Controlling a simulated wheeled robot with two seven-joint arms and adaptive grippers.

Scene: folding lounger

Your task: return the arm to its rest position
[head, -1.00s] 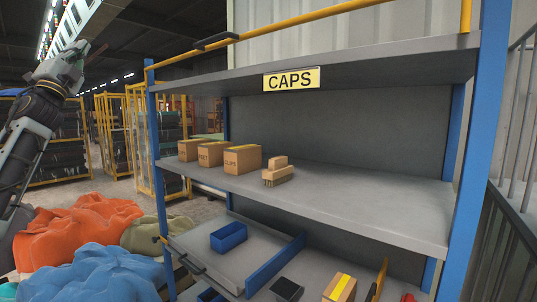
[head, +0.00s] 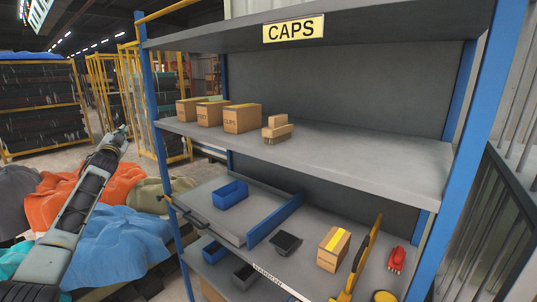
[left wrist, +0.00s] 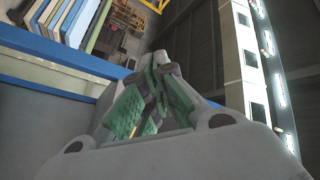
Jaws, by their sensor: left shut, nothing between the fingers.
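My left arm comes in from the lower left of the head view. Its gripper (head: 122,131) is at the far end, pointing up and away from me, left of the shelf rack's blue front post. In the left wrist view the green-padded fingers (left wrist: 150,95) are closed together with nothing between them. The gripper appears apart from the rack and holds nothing. My right gripper is not seen in either view.
Below are a blue bin (head: 230,193), a yellow-taped box (head: 333,249) and a red brush (head: 397,258). Orange (head: 110,185) and blue (head: 110,250) cloth heaps lie behind my left arm.

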